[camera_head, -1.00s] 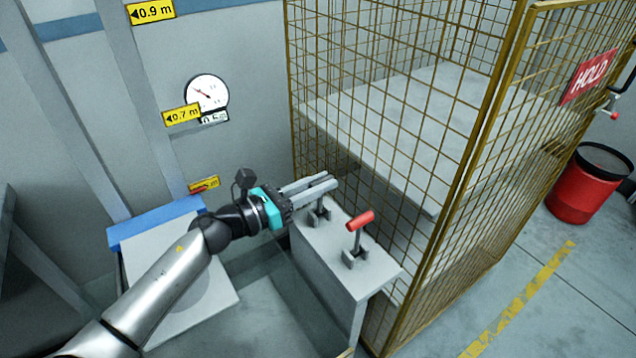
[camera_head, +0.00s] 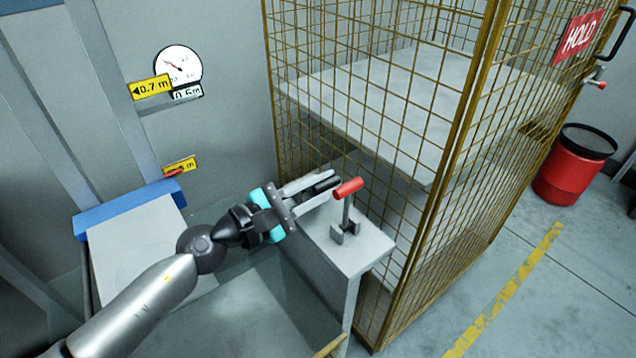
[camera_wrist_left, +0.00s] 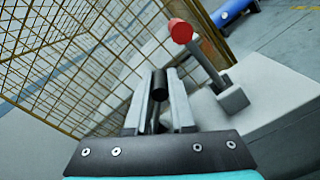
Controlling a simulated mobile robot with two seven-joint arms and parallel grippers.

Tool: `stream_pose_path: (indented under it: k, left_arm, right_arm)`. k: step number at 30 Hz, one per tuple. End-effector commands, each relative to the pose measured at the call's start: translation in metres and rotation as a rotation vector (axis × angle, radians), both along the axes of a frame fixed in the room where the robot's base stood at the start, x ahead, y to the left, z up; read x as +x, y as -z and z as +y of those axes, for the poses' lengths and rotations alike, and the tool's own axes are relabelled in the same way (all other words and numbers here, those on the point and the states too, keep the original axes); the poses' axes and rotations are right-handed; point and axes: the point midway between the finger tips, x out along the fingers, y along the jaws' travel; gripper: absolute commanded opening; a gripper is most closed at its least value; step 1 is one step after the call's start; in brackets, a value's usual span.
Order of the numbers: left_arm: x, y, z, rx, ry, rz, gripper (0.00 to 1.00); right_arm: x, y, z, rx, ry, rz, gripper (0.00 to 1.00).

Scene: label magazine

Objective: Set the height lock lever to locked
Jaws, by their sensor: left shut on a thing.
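Two levers stand on a grey pedestal (camera_head: 365,252). The one with the red handle (camera_head: 348,188) rises from a small bracket, and it also shows at the upper right in the left wrist view (camera_wrist_left: 181,31). The other has a black handle (camera_head: 326,184), seen between my fingers in the left wrist view (camera_wrist_left: 159,84). My left gripper (camera_head: 335,184) is shut on the black handle, beside the red one. The black lever's base is hidden behind my gripper. No label shows which lever is the height lock. My right gripper is not in view.
A yellow mesh cage (camera_head: 452,150) stands close behind and right of the pedestal, with a HOLD sign (camera_head: 580,37). A round gauge (camera_head: 178,66) hangs on the wall. A blue-edged grey platform (camera_head: 128,212) is at left. A red bin (camera_head: 568,170) stands far right.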

Motion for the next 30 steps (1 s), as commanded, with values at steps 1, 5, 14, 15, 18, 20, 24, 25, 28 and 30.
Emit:
stream_pose_path:
  k: [1, 5, 14, 15, 18, 20, 24, 25, 28, 30]
  left_arm:
    - [-0.002, 0.006, -0.001, 0.017, 0.003, -0.015, 0.0]
    - [-0.004, 0.009, -0.003, 0.047, 0.001, -0.056, 0.0]
    - [-0.006, 0.011, -0.004, 0.075, 0.002, -0.094, 0.0]
    - [-0.006, 0.011, -0.004, 0.076, 0.002, -0.095, 0.0]
    - [-0.006, 0.011, -0.004, 0.076, 0.002, -0.095, 0.0]
    - [-0.006, 0.011, -0.004, 0.076, 0.002, -0.095, 0.0]
    - [-0.006, 0.011, -0.004, 0.075, 0.002, -0.094, 0.0]
    - [-0.006, 0.011, -0.004, 0.075, 0.002, -0.094, 0.24]
    - [-0.006, 0.011, -0.004, 0.074, 0.001, -0.094, 0.35]
    - [-0.006, 0.01, -0.004, 0.074, 0.002, -0.095, 0.43]
  right_arm:
    - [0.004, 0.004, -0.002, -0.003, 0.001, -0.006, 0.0]
    - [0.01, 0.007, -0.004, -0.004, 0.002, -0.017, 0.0]
    - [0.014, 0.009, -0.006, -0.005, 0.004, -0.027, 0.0]
    - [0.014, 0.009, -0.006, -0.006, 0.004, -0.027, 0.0]
    - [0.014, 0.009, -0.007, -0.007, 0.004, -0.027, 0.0]
    - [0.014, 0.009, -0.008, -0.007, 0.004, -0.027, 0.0]
    - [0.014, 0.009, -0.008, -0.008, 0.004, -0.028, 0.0]
    - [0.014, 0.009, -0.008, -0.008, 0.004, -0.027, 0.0]
    - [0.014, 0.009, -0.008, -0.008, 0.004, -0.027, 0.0]
    - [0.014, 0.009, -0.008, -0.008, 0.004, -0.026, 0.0]
